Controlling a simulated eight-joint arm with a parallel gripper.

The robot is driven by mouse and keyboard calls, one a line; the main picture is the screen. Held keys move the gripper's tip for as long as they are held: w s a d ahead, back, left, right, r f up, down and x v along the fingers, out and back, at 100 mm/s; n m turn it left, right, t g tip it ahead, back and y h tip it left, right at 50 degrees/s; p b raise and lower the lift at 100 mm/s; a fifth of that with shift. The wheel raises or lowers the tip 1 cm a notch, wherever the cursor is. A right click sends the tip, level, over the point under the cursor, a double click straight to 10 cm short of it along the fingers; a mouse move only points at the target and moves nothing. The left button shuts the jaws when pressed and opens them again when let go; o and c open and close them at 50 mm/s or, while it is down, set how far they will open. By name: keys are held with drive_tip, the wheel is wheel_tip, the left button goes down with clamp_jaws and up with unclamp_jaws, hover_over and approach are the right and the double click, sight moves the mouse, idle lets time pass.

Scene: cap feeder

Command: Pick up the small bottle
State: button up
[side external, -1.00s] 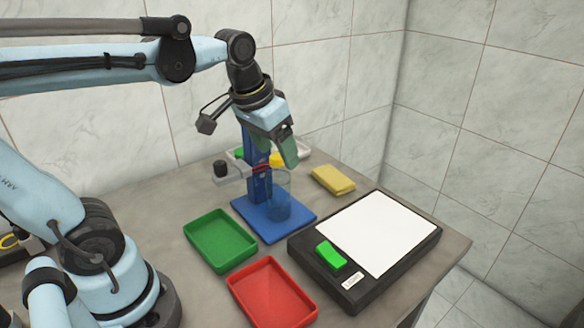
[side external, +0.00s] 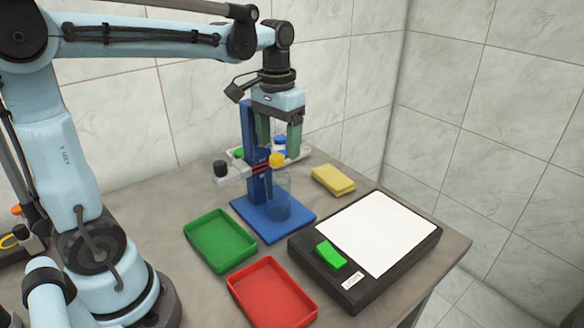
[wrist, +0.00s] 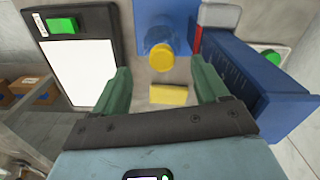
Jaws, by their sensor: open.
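A clear, bluish small bottle (side external: 279,195) with a yellow cap (side external: 277,160) stands upright on the blue base (side external: 248,218) of a stand. Its cap shows in the wrist view (wrist: 161,57) between and beyond my fingers. My gripper (side external: 279,150) points down with two green fingers apart, and nothing is between them. The fingertips are just above or around the level of the cap; the exact gap is hard to tell. In the wrist view my gripper (wrist: 163,82) is also empty.
The stand's blue column (side external: 250,140) rises close beside my fingers, with a clamp arm and black knob (side external: 220,168). A yellow block (side external: 333,180), green tray (side external: 220,240), red tray (side external: 271,292) and black scale-like device (side external: 308,262) lie around.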

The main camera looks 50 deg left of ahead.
sight(277, 156)
drive_tip(key=shift+s+a+f, duration=0.1)
drive_tip(key=shift+a+f, duration=0.05)
drive_tip(key=shift+f, duration=2.95)
clamp_jaws()
drive_tip(key=shift+r, duration=0.1)
